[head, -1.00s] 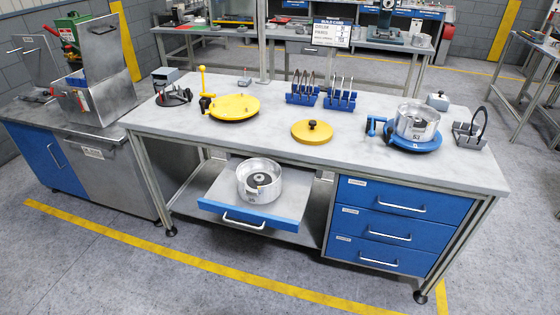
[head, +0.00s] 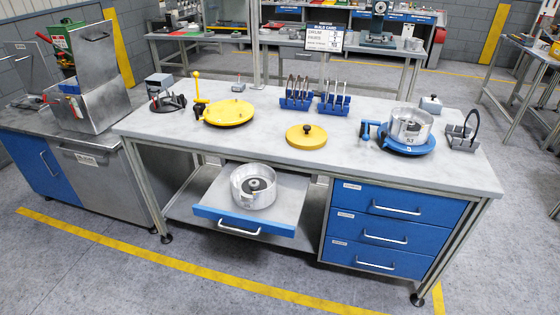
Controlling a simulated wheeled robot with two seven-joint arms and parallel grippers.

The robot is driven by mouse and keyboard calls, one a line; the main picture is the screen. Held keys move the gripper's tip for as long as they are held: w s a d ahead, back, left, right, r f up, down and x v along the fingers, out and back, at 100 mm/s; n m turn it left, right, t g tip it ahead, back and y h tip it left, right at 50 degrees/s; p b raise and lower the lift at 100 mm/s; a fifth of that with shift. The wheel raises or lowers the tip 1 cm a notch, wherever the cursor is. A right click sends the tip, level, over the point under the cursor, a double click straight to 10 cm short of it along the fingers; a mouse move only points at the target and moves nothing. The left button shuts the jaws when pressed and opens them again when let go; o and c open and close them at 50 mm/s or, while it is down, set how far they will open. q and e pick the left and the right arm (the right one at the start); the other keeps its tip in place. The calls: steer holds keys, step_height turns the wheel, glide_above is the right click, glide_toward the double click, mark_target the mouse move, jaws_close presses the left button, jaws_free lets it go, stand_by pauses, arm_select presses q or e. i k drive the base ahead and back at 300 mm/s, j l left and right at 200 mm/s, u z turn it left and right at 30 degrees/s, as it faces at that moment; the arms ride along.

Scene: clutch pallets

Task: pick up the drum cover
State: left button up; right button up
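A round yellow disc with a dark knob on top, which looks like the drum cover (head: 306,138), lies flat near the front middle of the grey workbench top. An open metal drum (head: 254,188) stands on the pulled-out shelf below the bench top. A second metal drum (head: 410,125) sits on a blue round fixture (head: 407,148) at the right of the bench. Neither of my grippers shows in the head view.
A yellow round plate with an upright handle (head: 229,113) lies at the bench's left. Blue racks (head: 297,103) stand behind the cover. The pulled-out shelf (head: 243,222) juts past the bench front. Blue drawers (head: 388,228) are closed. The bench top around the cover is clear.

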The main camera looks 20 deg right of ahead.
mark_target(302, 136)
steer(key=i+z, duration=0.15)
steer(key=z, duration=0.75)
